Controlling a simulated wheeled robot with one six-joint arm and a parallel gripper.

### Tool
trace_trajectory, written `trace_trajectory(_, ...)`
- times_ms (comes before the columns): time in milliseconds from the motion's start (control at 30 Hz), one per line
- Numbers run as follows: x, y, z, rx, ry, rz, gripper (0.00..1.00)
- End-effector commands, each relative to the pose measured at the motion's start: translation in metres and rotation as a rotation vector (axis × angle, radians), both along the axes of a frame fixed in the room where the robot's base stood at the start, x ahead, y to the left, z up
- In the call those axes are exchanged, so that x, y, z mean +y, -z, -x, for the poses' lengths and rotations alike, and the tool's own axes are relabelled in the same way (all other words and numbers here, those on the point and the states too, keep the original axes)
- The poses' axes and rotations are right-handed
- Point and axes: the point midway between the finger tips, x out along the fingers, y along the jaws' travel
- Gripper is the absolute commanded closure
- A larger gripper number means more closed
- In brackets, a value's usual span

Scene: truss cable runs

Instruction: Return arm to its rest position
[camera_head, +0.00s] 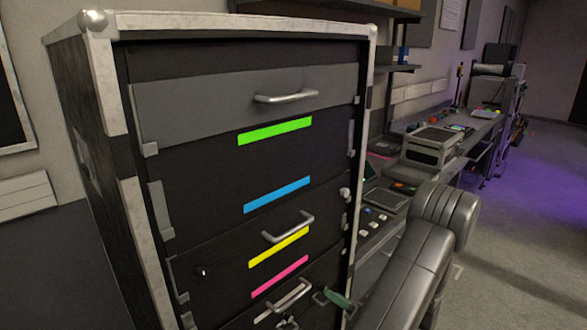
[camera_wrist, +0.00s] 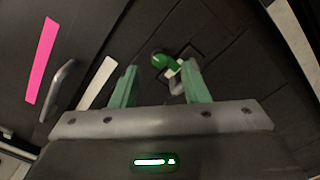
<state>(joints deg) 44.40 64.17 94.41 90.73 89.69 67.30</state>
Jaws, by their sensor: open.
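My gripper (camera_wrist: 158,88) shows in the wrist view with its two pale green fingers apart and nothing held between them. A green-tipped curved metal handle (camera_wrist: 167,62) on the dark cabinet front lies beyond the fingers, seen through the gap. I cannot tell whether a finger touches it. In the head view a small green piece (camera_head: 338,299) shows low on the cabinet's right side, beside a metal fitting. My arm (camera_head: 415,265) reaches down in front of the cabinet's lower right, and its lower end is out of frame.
The tall black cabinet (camera_head: 232,165) has metal edges, drawer handles and green, blue, yellow and pink strips. A long desk (camera_head: 470,130) with equipment runs along the wall behind it. A shelf (camera_head: 395,67) hangs above. Open floor (camera_head: 530,230) lies at right.

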Motion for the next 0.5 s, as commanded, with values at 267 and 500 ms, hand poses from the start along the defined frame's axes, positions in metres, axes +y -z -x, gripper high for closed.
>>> trace_trajectory(267,0.021,0.000,-0.021,0.000,-0.001,0.000,0.59)
trace_trajectory(500,0.022,0.000,-0.023,-0.005,0.001,0.004,0.59)
